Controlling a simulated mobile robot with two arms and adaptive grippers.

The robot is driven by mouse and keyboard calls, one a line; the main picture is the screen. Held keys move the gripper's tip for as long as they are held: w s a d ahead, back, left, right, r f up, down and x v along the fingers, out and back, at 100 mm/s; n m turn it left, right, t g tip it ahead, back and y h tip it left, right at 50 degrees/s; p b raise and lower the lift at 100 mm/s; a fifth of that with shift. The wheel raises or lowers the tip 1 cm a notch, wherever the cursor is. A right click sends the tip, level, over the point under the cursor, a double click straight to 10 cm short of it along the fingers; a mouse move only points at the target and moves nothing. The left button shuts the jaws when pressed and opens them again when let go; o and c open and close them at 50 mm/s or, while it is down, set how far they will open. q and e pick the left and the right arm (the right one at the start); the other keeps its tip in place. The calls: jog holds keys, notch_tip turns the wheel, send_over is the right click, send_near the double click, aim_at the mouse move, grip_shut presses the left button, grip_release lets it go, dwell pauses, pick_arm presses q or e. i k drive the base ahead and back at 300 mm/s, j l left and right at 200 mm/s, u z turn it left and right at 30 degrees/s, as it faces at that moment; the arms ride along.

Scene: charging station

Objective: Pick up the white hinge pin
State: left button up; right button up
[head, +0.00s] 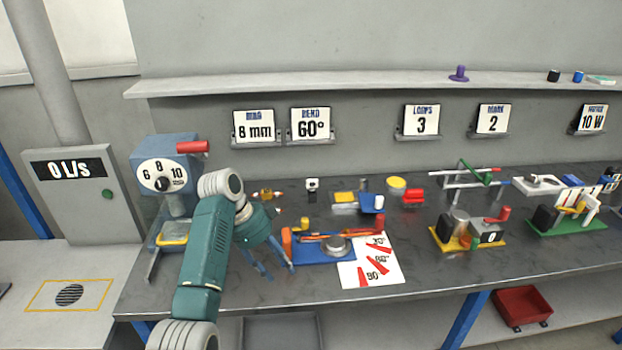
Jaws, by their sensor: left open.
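I cannot clearly make out the white hinge pin. My left gripper (276,271) is open, pointing down over the bench (222,297) just left of the blue bending fixture (318,255). It is well in front and to the left of the cylinder, with nothing visible between its fingers. My left arm hides part of the bench. My right gripper is out of view.
A white card with red angle marks (372,270) lies right of the fixture. A press with a dial (163,176) stands at the left. A yellow-based device (467,233) and a green-based device (566,218) stand to the right. The front bench strip is mostly clear.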

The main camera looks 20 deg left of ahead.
aim_at(311, 184)
jog(key=i+j, duration=0.3)
jog(key=i, duration=0.15)
jog(key=i+j, duration=0.25)
jog(key=i, duration=0.2)
jog(key=i+j, duration=0.3)
jog(key=i, duration=0.15)
